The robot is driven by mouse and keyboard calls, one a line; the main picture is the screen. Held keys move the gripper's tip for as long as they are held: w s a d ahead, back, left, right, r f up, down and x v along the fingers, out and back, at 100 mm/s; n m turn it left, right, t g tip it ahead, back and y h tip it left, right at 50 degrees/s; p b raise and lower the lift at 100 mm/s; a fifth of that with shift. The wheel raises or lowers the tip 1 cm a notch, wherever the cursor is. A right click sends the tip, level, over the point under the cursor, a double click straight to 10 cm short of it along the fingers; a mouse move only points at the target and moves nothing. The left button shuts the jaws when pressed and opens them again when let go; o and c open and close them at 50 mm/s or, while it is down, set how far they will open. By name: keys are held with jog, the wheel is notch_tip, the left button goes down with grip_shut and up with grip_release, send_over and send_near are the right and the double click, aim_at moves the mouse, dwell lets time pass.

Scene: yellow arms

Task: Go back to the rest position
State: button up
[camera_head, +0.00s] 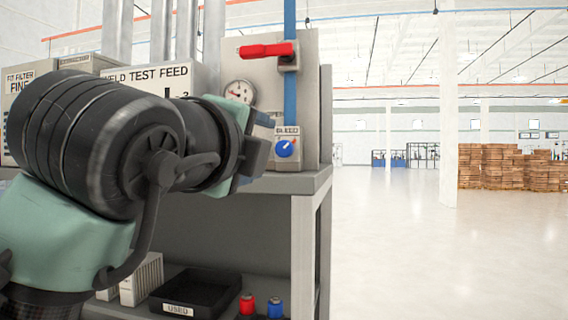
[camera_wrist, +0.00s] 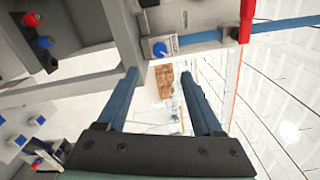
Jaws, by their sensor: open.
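My gripper (camera_wrist: 160,72) is open in the wrist view, with its two blue fingers apart and nothing between them. In the head view my gripper (camera_head: 262,148) is mostly hidden behind my own dark wrist, close in front of the workbench panel. The blue knob on the bleed box (camera_head: 284,148) is just right of it. The same knob shows beyond the fingertips in the wrist view (camera_wrist: 161,49). I cannot tell the exact gap between gripper and panel.
A grey bench (camera_head: 310,180) carries a gauge (camera_head: 240,91) and a red-handled valve (camera_head: 266,50) on a blue pipe. Its lower shelf holds a black tray (camera_head: 195,292), with red (camera_head: 247,304) and blue (camera_head: 275,307) items beside it. Open floor (camera_head: 400,240) lies right.

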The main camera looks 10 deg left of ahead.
jog(key=s+d+f+n+t+h+b, duration=0.1)
jog(key=s+d+n+t+h+b, duration=0.2)
jog(key=d+n, duration=0.55)
jog(key=s+d+f+n+t+y, duration=0.1)
jog(key=s+f+n+t+y, duration=0.1)
jog(key=s+n, duration=0.4)
jog(key=s+d+f+n+t+y+b, duration=0.1)
jog(key=s+f+n+t+y, duration=0.1)
jog(key=s+n+t, duration=0.2)
jog(key=s+n, duration=0.2)
jog(key=n, duration=0.1)
jog(key=shift+s+d+f+b, duration=0.2)
jog(key=shift+d+b, duration=0.1)
jog(key=shift+d, duration=0.1)
